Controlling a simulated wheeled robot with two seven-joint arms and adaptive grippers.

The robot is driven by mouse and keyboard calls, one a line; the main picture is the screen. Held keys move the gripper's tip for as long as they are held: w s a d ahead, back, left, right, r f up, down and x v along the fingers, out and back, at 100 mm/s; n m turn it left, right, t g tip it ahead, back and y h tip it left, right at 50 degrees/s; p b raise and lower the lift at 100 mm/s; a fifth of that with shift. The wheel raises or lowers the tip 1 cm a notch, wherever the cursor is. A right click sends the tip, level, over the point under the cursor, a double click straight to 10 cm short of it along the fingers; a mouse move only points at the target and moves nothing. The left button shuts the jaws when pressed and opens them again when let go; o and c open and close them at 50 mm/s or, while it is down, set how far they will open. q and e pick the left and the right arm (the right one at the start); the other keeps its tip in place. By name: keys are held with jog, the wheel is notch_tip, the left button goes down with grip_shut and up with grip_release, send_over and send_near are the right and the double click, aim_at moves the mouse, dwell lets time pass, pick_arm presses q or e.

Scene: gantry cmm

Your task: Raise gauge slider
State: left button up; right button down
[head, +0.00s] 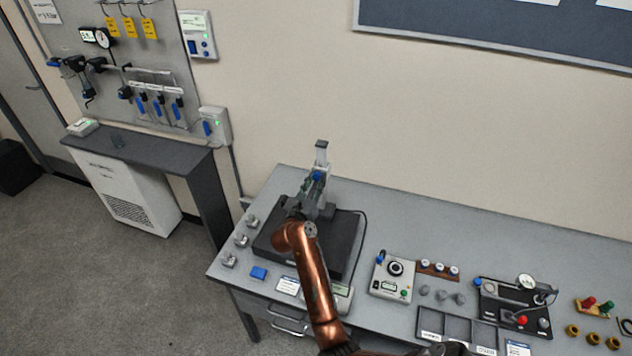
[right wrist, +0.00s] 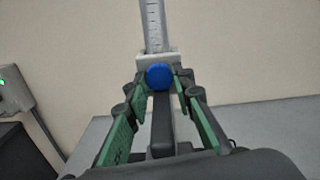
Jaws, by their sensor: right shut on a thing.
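The height gauge stands upright on a dark plate (head: 345,245) on the grey bench, and its scaled column (head: 321,153) rises above my right gripper. In the right wrist view the column (right wrist: 153,25) shows graduation marks. The slider (right wrist: 146,64) is a pale block around the column, with a blue knob (right wrist: 159,77) on its front and a dark bar (right wrist: 162,125) reaching toward me. My right gripper (right wrist: 160,88) has its green-padded fingers on both sides of the knob and bar, shut on the slider. In the head view my right gripper (head: 314,186) partly hides the slider. My left gripper is not in view.
A control box with a dial (head: 390,277), a dark tray (head: 455,328) and a dial-indicator fixture (head: 512,303) stand on the bench to the right. The wall is close behind the gauge.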

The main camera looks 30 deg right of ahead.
jog(key=c, duration=1.7)
grip_release()
jog(key=shift+o, duration=0.2)
notch_tip(320, 180, up, 10)
